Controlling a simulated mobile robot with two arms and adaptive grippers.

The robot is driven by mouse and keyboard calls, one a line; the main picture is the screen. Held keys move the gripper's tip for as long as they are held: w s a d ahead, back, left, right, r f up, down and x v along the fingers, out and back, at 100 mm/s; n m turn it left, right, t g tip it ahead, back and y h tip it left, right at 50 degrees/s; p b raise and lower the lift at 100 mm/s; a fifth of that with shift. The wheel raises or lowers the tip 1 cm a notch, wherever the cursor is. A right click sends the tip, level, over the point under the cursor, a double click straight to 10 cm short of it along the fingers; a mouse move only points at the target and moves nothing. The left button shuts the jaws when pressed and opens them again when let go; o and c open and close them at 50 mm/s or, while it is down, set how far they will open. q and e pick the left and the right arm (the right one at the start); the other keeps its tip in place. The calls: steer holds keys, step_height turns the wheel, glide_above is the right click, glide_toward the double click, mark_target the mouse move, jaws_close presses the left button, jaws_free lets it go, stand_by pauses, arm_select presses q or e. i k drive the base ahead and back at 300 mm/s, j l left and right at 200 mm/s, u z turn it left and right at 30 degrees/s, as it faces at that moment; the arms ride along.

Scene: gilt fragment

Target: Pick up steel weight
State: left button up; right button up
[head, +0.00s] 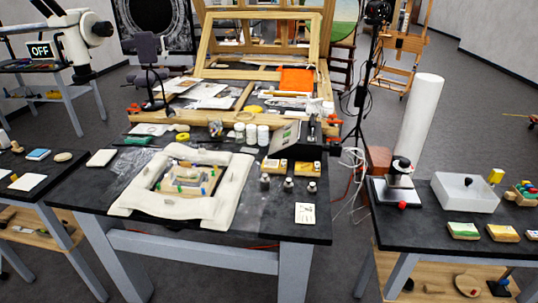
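Three small grey metal pieces with dark tops, which look like steel weights, stand upright in a row on the black-topped middle table (92,191). The left one (265,183), the middle one (288,185) and the right one (312,187) are apart from each other, near the table's right front part. They are too small to read any marking. Neither of my grippers shows in the head view.
A padded cream frame (190,207) lies left of the metal pieces. Small boxes (307,167) stand behind them and a white card (305,213) lies in front. A right-hand table holds a white tray (462,193). Dark floor separates the tables.

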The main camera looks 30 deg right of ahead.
mark_target(312, 189)
steer(key=z, duration=1.25)
